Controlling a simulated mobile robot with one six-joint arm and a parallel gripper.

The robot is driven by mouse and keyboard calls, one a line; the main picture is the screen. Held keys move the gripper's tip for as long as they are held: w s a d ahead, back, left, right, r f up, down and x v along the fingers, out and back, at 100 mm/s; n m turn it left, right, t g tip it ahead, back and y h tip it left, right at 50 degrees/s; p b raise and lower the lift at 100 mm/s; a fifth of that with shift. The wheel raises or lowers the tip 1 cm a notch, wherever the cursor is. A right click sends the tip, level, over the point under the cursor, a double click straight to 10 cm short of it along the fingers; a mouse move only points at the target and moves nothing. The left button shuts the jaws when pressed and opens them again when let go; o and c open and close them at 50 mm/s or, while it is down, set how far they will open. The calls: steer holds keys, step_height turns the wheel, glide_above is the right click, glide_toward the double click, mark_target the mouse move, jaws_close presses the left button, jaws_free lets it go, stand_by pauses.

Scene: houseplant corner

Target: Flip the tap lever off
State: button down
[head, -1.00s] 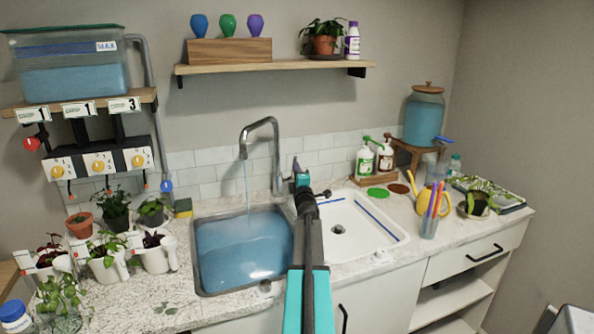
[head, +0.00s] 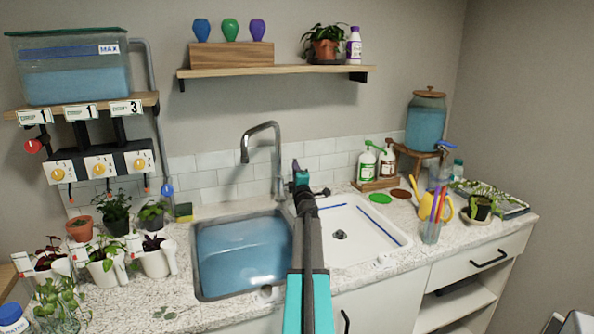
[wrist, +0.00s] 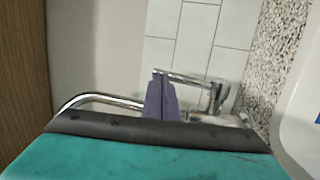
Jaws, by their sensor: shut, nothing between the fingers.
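The chrome tap (head: 277,160) stands behind the sink, its spout bent over the left basin. No water stream shows below the spout. In the wrist view the tap's curved pipe (wrist: 85,101) runs behind my gripper, and the slim lever (wrist: 190,80) sticks out from the tap's base. My gripper (head: 296,163) is shut and empty, just right of the tap pipe in the head view. Its purple fingers (wrist: 160,80) reach close to the lever's free end; I cannot tell if they touch. My arm hides part of the tap's base in the head view.
The left basin (head: 197,270) holds blue water; the right white basin (head: 365,255) is empty. Potted plants (head: 117,210) crowd the counter's left. Spray bottles (head: 368,165), a yellow watering can (head: 446,210) and a cup of pens (head: 431,232) stand right. A shelf (head: 270,71) hangs above.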

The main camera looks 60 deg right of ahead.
steer(key=r+v, duration=0.2)
steer(key=v, duration=1.1)
steer(key=shift+s+a+r+b, duration=0.3)
steer(key=shift+s+r+b, duration=0.05)
steer(key=shift+s+b, duration=0.15)
stand_by(0.4)
